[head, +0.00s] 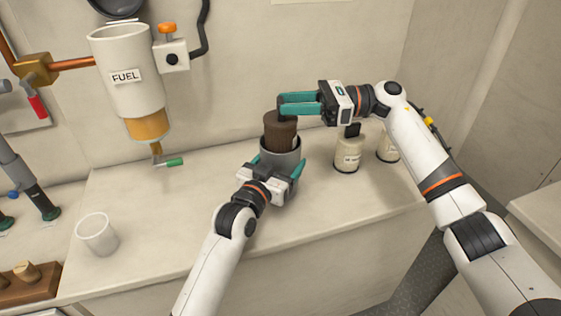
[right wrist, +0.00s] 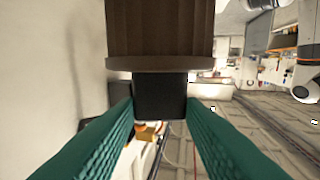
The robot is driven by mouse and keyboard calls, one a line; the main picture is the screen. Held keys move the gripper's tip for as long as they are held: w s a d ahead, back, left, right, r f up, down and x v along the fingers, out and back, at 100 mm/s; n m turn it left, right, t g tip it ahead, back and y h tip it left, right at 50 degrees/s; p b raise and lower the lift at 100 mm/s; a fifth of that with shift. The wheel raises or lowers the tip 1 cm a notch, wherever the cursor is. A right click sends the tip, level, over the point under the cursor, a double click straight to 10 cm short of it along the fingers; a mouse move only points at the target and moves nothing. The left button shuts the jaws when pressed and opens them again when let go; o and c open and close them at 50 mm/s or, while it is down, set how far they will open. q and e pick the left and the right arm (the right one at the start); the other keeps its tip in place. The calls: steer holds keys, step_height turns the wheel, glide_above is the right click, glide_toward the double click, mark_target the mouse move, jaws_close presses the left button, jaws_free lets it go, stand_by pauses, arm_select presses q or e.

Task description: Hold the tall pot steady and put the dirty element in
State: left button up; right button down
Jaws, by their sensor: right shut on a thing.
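The dirty element (head: 281,126) is a dark brown pleated cylinder with a black knob. My right gripper (head: 283,105) is shut on that knob from the right and holds the element upright over the pot. The knob (right wrist: 160,95) sits between the teal fingers in the right wrist view, with the pleated body (right wrist: 160,28) beyond it. The tall grey pot (head: 281,158) stands on the counter; the element's lower end is at its mouth and seems to be inside. My left gripper (head: 272,168) is at the pot's front, a finger at each side; whether they press on it is unclear.
A white cup (head: 97,235) stands at the left. The fuel container (head: 127,75) hangs on the wall.

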steer(key=c, duration=0.9)
jaws_free()
steer(key=shift+o, duration=0.2)
steer(key=w+d, duration=0.1)
steer(key=d, duration=1.1)
arm_select(q)
steer(key=o, duration=1)
steer(key=shift+o, duration=0.2)
